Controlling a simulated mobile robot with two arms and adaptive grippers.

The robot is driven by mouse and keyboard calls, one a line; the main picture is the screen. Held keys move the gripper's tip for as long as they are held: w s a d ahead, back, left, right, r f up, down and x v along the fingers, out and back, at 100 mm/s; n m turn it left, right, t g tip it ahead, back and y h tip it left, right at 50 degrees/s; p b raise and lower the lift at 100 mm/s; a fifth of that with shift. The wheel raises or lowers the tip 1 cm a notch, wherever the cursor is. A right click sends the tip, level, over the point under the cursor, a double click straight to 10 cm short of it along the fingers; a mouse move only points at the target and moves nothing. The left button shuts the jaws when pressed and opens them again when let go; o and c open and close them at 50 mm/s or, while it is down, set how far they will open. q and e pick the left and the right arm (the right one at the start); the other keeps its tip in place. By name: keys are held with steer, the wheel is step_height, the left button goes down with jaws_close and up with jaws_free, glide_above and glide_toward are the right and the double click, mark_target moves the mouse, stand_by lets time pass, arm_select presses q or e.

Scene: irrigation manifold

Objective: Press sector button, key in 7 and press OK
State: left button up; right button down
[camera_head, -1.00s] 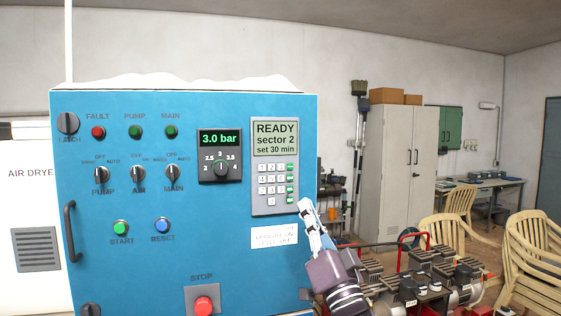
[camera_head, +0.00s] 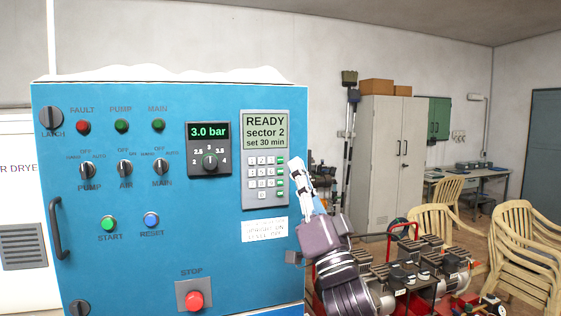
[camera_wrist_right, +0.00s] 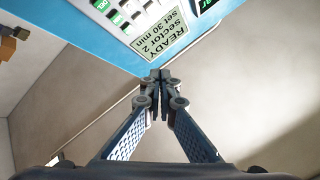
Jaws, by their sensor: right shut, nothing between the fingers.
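A grey keypad (camera_head: 265,195) is on the right part of the blue cabinet front (camera_head: 110,255). It has white number keys on the left and a column of green keys on its right. The display (camera_head: 266,132) above the keys reads "READY, sector 2, set 30 min". My right gripper (camera_head: 297,165) is shut and empty, just right of the keypad in the head view. In the right wrist view its closed fingertips (camera_wrist_right: 155,77) are near the edge of the upside-down display (camera_wrist_right: 160,32); contact cannot be told. My left gripper is not in view.
A red STOP button (camera_head: 194,301), knobs and a pressure dial (camera_head: 209,161) are on the same cabinet front. A handle (camera_head: 55,228) sticks out at its left. Pumps (camera_head: 420,265) and stacked chairs (camera_head: 525,255) stand to the right.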

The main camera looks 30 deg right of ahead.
mark_target(252, 184)
steer(key=shift+w+d+b, duration=0.1)
steer(key=shift+w+d, duration=0.15)
steer(key=shift+w, duration=0.9)
steer(key=shift+w+d+b, duration=0.1)
steer(key=shift+w+d, duration=0.2)
steer(key=shift+w, duration=0.8)
steer(key=shift+w+d+b, duration=0.1)
steer(key=shift+w+d, duration=0.15)
steer(key=shift+w, duration=0.9)
steer(key=shift+w, duration=0.15)
steer(key=shift+w+d, duration=0.1)
steer(key=shift+w, duration=0.15)
steer(key=shift+w+d, duration=0.1)
steer(key=shift+w, duration=0.2)
steer(key=shift+s, duration=0.2)
steer(key=shift+s+a, duration=0.2)
steer(key=shift+s, duration=0.35)
steer(key=a+f+b, duration=0.2)
steer(key=w+a+f+b, duration=0.1)
steer(key=a+f+b, duration=0.1)
steer(key=a+f, duration=0.1)
steer(key=shift+w+a, duration=0.2)
steer(key=shift+w+a+f+b, duration=0.15)
steer(key=shift+a+f+b, duration=0.15)
steer(key=shift+a, duration=0.4)
